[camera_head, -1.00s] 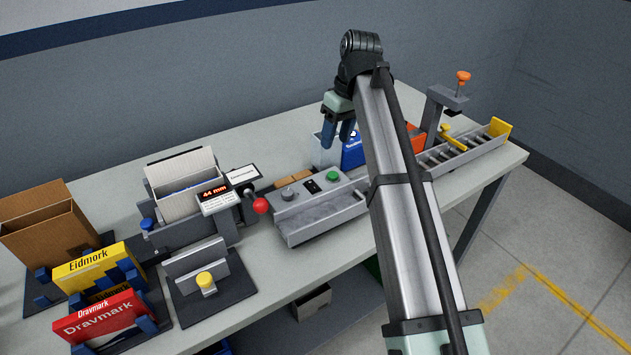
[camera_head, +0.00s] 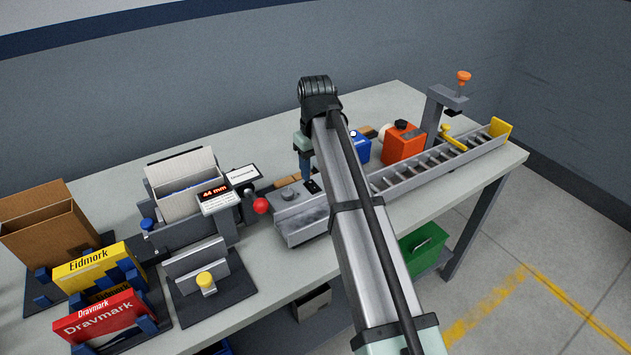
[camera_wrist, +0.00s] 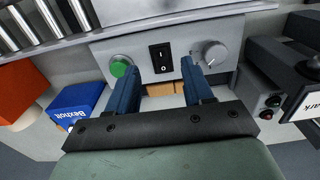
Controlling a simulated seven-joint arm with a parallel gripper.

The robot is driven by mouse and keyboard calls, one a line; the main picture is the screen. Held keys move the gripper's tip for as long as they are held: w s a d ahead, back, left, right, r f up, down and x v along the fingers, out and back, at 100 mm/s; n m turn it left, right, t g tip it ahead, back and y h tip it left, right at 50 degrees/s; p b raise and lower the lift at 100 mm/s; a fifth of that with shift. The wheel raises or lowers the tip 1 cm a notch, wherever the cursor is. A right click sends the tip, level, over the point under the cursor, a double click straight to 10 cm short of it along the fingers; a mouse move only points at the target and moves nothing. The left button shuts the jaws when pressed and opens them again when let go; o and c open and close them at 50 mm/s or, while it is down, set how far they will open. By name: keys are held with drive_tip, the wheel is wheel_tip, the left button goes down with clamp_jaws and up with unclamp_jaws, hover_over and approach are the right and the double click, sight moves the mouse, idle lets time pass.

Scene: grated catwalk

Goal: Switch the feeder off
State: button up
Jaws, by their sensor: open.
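The feeder's grey control panel (camera_head: 300,213) stands at the middle of the bench. In the wrist view it carries a green button (camera_wrist: 118,68), a black rocker switch (camera_wrist: 161,58) marked I and O, and a grey knob (camera_wrist: 213,54). The rocker also shows in the head view (camera_head: 312,186); the green button is hidden there behind my arm. I cannot tell which side of the rocker is pressed. My gripper (camera_wrist: 158,68) is open and empty above the panel, its blue fingers either side of the rocker in the wrist view. In the head view, the gripper (camera_head: 304,163) is partly hidden.
A roller channel (camera_head: 440,160) runs to the right, with an orange box (camera_head: 403,142) and a blue Bexholt box (camera_wrist: 76,104) behind it. Yellow (camera_head: 92,266) and red (camera_head: 98,315) boxes sit front left.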

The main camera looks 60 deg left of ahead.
sight(315, 189)
drive_tip(key=shift+f, duration=2.55)
drive_tip(key=shift+c, duration=0.5)
